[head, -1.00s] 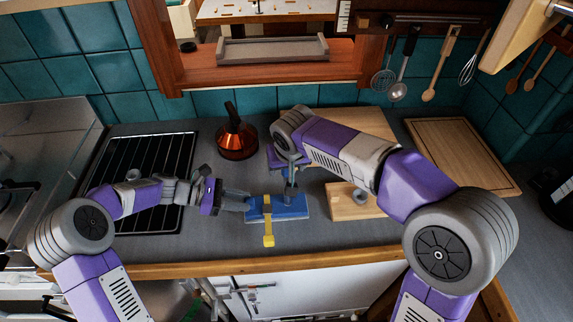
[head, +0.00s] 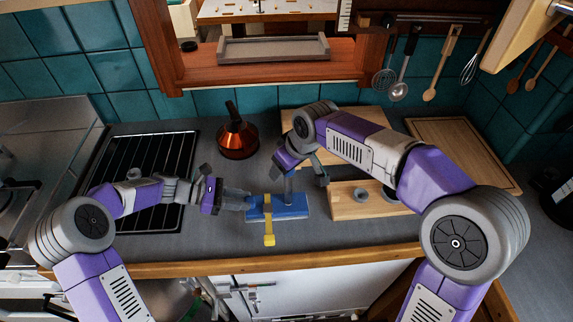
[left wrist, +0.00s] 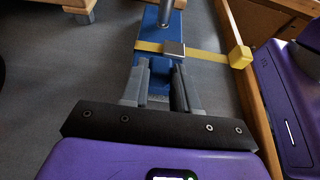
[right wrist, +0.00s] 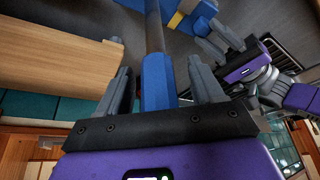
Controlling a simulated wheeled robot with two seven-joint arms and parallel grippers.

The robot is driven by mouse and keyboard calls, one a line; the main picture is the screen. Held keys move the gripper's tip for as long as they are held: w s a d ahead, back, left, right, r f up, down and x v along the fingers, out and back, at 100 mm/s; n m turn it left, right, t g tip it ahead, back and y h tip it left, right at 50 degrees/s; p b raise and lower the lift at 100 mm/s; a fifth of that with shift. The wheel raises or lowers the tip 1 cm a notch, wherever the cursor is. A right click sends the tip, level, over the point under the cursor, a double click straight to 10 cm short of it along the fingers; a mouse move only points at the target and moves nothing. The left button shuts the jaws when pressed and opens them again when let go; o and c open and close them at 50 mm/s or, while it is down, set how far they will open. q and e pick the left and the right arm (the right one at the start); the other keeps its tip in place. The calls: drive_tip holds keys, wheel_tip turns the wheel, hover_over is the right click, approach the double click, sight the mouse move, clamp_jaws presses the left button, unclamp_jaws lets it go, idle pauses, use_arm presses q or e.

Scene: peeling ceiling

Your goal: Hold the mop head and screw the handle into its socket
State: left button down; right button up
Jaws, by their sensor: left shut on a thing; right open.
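The blue mop head (head: 296,212) lies flat on the counter, with a yellow strap (head: 268,228) across it. It also shows in the left wrist view (left wrist: 151,24). The handle (head: 289,188) stands upright on the mop head, with a grey rod (right wrist: 153,27) and a blue grip (right wrist: 156,82). How deep its lower end sits in the socket cannot be told. My left gripper (head: 247,202) is shut on the left end of the mop head. My right gripper (head: 304,166) is open, its fingers on either side of the blue grip with gaps visible.
A wooden block (head: 350,211) with round grey parts lies to the right of the mop head. A copper kettle (head: 237,139) stands behind, a black rack (head: 150,160) lies left, and a cutting board (head: 465,152) lies right. The counter's wooden edge (head: 200,266) is in front.

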drive_tip(key=n+g, duration=0.1)
drive_tip(key=n, duration=0.2)
drive_tip(key=n+g+y, duration=0.1)
drive_tip(key=n, duration=0.2)
drive_tip(key=shift+s+y, duration=0.1)
drive_tip(key=shift+y, duration=0.2)
drive_tip(key=n+g, duration=0.1)
drive_tip(key=n, duration=0.2)
drive_tip(key=shift+n+g, duration=0.3)
drive_tip(key=n+g, duration=0.1)
drive_tip(key=n, duration=0.1)
drive_tip(key=shift+s+n, duration=0.1)
drive_tip(key=shift+n, duration=0.3)
drive_tip(key=n+g, duration=0.1)
drive_tip(key=n, duration=0.2)
drive_tip(key=n+g+h, duration=0.1)
drive_tip(key=n, duration=0.2)
drive_tip(key=shift+s, duration=0.1)
drive_tip(key=shift+n, duration=0.3)
